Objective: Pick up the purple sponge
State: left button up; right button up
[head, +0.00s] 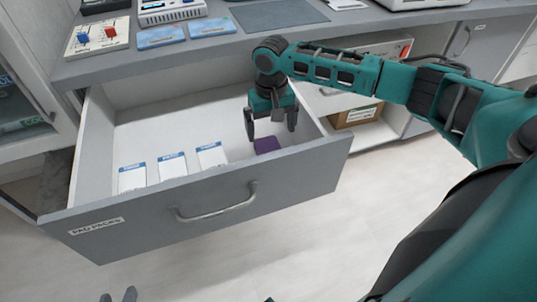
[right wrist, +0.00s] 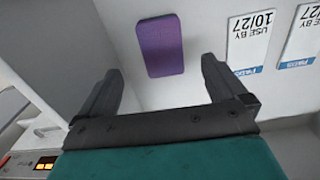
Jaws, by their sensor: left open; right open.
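The purple sponge (head: 267,145) lies in the right front corner of the open drawer (head: 205,202). The right wrist view shows it whole as a rounded purple block (right wrist: 160,45), ahead of the fingertips and roughly between their lines. My right gripper (head: 271,130) is open and empty, pointing down into the drawer just above and behind the sponge; its fingers (right wrist: 160,82) do not touch it.
The drawer's right wall is close to my right gripper. Above, the counter (head: 215,46) holds blue packs, a device and a switch board (head: 98,37).

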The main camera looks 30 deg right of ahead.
aim_at(269, 149)
jog(key=shift+f, duration=0.8)
jog(key=shift+w+f, duration=0.1)
jog(key=shift+f, duration=0.45)
jog(key=f, duration=0.1)
jog(key=f+b, duration=0.2)
jog(key=shift+w+f, duration=0.3)
jog(key=shift+f, duration=0.6)
pick_arm(q)
jog(key=shift+w+d+f, duration=0.1)
jog(key=shift+w+f, duration=0.45)
jog(key=shift+f, duration=0.15)
pick_arm(e)
jog(key=shift+c, duration=0.2)
jog(key=c, duration=0.4)
pick_arm(q)
jog(key=shift+s+f, duration=0.15)
jog(key=shift+s, duration=0.05)
pick_arm(e)
jog(key=c, duration=0.7)
